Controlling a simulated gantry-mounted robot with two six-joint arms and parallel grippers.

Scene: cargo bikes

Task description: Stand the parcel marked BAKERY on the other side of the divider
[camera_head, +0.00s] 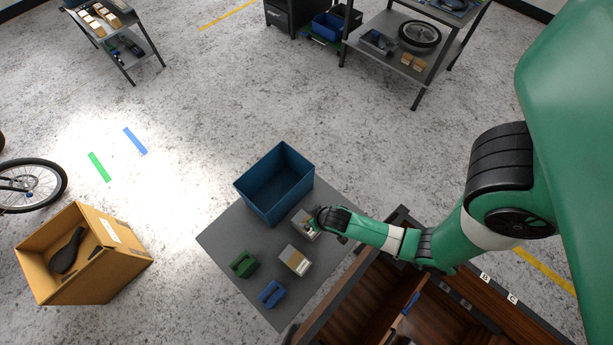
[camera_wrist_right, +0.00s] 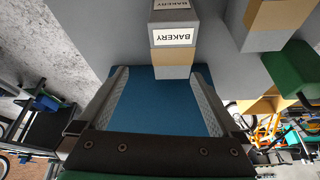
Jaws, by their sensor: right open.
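The parcel marked BAKERY (camera_wrist_right: 172,40) is a grey and tan box with white labels. In the head view it (camera_head: 303,228) stands on the grey table, partly hidden by my right gripper (camera_head: 316,222). In the wrist view my right gripper (camera_wrist_right: 160,75) is open, its two fingers spread, with the parcel ahead near the fingertips; contact is unclear. My left gripper is not in view.
On the table (camera_head: 225,238) are a blue bin (camera_head: 262,205), another grey and tan parcel (camera_head: 295,260), a green object (camera_head: 244,264) and a blue object (camera_head: 272,293). The second parcel stands close to the BAKERY one. A cardboard box (camera_head: 125,262) stands on the floor at left.

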